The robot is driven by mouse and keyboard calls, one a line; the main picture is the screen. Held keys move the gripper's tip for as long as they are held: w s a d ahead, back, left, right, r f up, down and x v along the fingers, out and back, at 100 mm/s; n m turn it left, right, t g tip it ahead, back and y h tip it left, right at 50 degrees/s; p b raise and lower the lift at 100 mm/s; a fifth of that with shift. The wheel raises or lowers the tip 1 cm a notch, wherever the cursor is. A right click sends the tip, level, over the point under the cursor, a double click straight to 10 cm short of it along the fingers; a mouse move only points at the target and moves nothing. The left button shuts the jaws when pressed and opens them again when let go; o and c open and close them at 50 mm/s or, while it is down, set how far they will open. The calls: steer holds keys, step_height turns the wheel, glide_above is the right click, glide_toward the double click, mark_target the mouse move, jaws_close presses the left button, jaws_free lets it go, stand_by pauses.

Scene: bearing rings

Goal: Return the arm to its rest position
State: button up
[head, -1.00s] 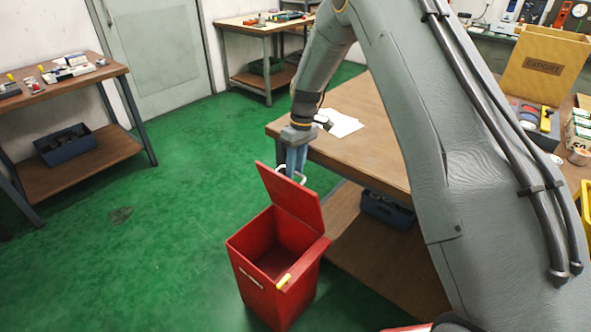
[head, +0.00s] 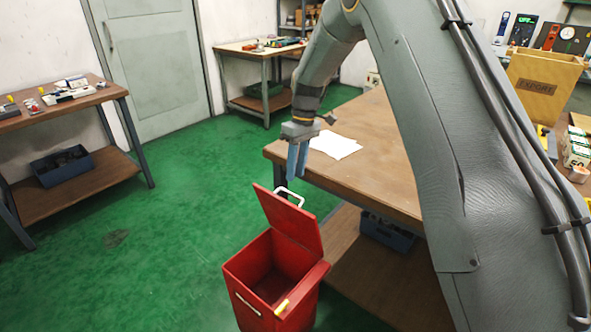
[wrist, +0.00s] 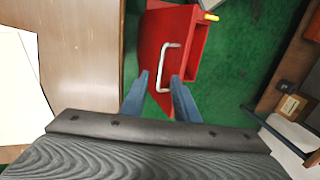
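My gripper (head: 297,180) hangs from the arm with its blue fingers pointing down, beside the wooden table's corner and above the red bin (head: 250,290). In the wrist view the handle (wrist: 168,66) lies beyond the fingers. Whether finger and handle touch is hard to tell, but a gap seems to show.
The wooden table (head: 385,150) with white paper (head: 335,145) is close on the gripper's right. A side bench (head: 65,110) is at left. Green floor (head: 180,200) is clear between.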

steer(key=s+d+r+m, duration=0.2)
steer(key=s+d+m, duration=0.1)
steer(key=s, duration=0.8)
steer(key=s+d+r+m+t+h, duration=0.1)
steer(key=s+d+m, duration=0.2)
steer(key=s, duration=0.8)
steer(key=s+d+r+m, duration=0.2)
steer(key=s+d, duration=0.4)
steer(key=s, duration=0.6)
steer(key=shift+d+r+m+t+h+p, duration=0.2)
steer(key=shift+r+m+t+h+p, duration=0.15)
steer(key=shift+m, duration=0.25)
